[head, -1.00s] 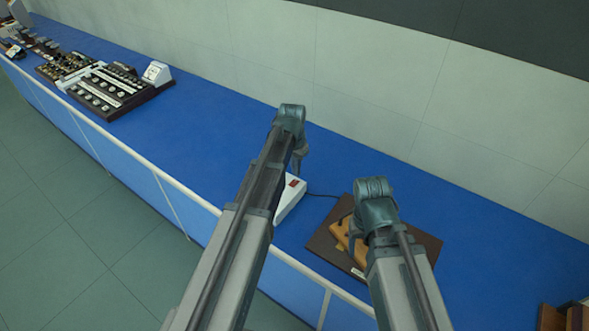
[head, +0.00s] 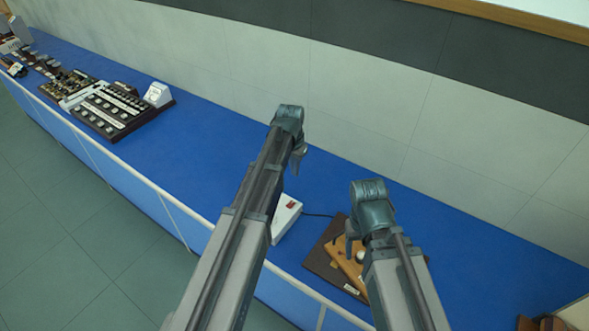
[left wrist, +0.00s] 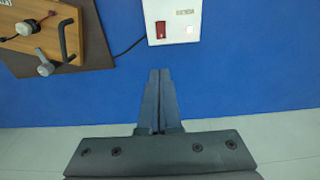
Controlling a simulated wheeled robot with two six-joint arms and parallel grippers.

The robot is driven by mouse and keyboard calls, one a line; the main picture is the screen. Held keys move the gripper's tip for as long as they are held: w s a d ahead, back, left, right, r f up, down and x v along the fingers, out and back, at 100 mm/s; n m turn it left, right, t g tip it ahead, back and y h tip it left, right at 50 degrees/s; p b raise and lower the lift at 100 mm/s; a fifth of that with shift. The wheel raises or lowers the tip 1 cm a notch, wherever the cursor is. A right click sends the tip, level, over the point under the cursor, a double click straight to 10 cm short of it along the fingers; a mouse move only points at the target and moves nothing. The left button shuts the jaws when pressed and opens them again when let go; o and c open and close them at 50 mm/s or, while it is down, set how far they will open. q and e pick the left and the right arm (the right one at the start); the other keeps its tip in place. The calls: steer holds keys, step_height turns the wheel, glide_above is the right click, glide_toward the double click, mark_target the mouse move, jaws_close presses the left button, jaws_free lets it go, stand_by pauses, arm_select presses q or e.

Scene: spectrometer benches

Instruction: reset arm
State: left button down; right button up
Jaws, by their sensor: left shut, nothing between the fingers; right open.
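My left gripper (head: 299,158) is over the blue bench (head: 210,145) in the head view, its arm reaching in from below. In the left wrist view my left gripper (left wrist: 161,72) is shut with nothing between its fingers. Its fingertips point toward a white box (left wrist: 172,30) with a red switch, apart from it as far as I can tell. My right gripper (head: 349,243) is above a wooden device on a dark board (head: 320,262). Its fingers are partly hidden by its own wrist; it is open and appears empty.
The white box (head: 286,215) has a dark cable running to the wooden device. A dark panel with several knobs (head: 112,110) and a white meter (head: 158,95) stand at the far left. A brown object (head: 540,323) shows at the lower right. The middle of the bench is clear.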

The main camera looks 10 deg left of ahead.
arm_select(q)
steer(key=s+d+f+b, duration=0.2)
steer(key=s+d+b, duration=0.1)
steer(key=s, duration=0.5)
steer(key=s+d+f+y+b, duration=0.1)
steer(key=s+d+f+b, duration=0.1)
steer(key=s, duration=0.6)
steer(key=s+d+f+g+b, duration=0.1)
steer(key=s+d+f+b, duration=0.2)
steer(key=s+d, duration=0.3)
steer(key=shift+s+d+f+y+b, duration=0.35)
steer(key=shift+s+f, duration=0.4)
steer(key=shift+s, duration=0.45)
steer(key=c, duration=1.6)
jaws_free()
